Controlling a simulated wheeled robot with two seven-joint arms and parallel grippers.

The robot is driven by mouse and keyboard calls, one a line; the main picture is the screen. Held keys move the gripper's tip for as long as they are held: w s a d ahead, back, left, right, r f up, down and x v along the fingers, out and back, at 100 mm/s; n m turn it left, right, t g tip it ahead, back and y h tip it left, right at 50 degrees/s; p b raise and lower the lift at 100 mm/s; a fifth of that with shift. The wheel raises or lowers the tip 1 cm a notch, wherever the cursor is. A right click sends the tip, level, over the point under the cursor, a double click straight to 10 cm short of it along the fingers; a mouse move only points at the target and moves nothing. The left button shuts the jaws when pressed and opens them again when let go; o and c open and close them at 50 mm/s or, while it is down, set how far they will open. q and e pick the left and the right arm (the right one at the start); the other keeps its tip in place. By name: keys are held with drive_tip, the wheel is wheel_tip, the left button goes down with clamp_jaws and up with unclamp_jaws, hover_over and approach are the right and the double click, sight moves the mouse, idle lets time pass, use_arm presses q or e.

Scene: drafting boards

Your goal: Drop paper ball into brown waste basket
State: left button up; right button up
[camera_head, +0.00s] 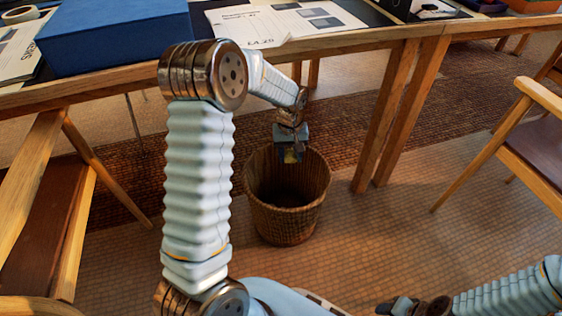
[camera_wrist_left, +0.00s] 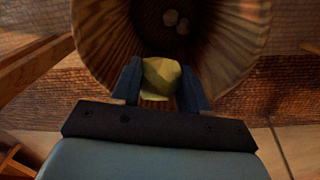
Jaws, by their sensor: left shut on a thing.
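The brown waste basket (camera_head: 286,218) stands on the floor in front of the table, its mouth open upward. My left gripper (camera_head: 291,154) hangs over the basket's mouth and is shut on a yellowish paper ball. In the left wrist view the paper ball (camera_wrist_left: 161,78) sits between the two fingers of my left gripper (camera_wrist_left: 160,84), with the ribbed basket (camera_wrist_left: 235,45) around and below it. Two small pale crumpled pieces (camera_wrist_left: 176,21) lie inside the basket. My right gripper (camera_head: 400,306) is low at the bottom right; its fingers are too unclear to judge.
A wooden table (camera_head: 345,42) runs behind the basket, its legs (camera_head: 392,110) to the right of it. A blue box (camera_head: 115,32) and papers (camera_head: 285,20) lie on top. Wooden chairs stand at left (camera_head: 50,205) and right (camera_head: 515,130). The tiled floor right of the basket is clear.

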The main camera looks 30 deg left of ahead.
use_arm(q)
drive_tip(key=shift+w+a+f+n, duration=0.1)
drive_tip(key=shift+a+f+n, duration=0.2)
drive_tip(key=shift+a, duration=0.3)
drive_tip(key=shift+a+f, duration=0.1)
drive_tip(key=shift+f, duration=0.05)
wheel_tip(320, 180, down, 5)
drive_tip(key=b, duration=0.4)
drive_tip(key=o, duration=1.1)
wheel_tip(320, 180, up, 8)
drive_tip(key=shift+f+p, duration=0.25)
drive_tip(key=shift+p, duration=0.55)
